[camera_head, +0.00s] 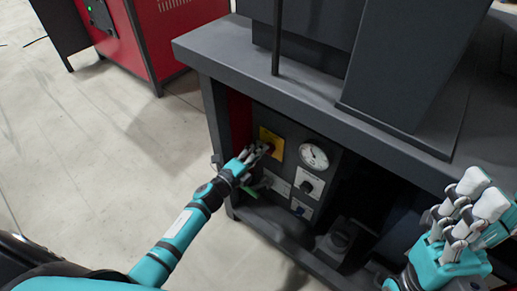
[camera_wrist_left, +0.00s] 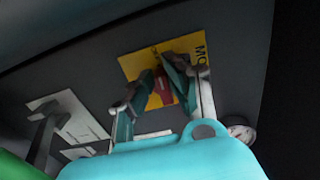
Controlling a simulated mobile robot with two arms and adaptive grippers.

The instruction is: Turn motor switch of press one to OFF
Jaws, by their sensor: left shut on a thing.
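The motor switch has a yellow plate (camera_head: 274,146) on the press's recessed dark control panel. Its red knob (camera_wrist_left: 164,90) shows between my left gripper's fingers in the left wrist view, against the yellow plate (camera_wrist_left: 134,66) with partly hidden lettering. My left gripper (camera_head: 262,151) is shut on the red knob, and its fingers hide most of it in the head view. The knob's exact setting cannot be read. My right gripper (camera_head: 481,194) is raised at the right, away from the panel, with nothing seen in it; how far its fingers are apart is unclear.
A round gauge (camera_head: 314,155) and a black knob on a white plate (camera_head: 308,186) sit right of the switch. The press's grey table top (camera_head: 225,50) overhangs the panel. A red machine (camera_head: 150,35) stands behind at the left. The floor at left is clear.

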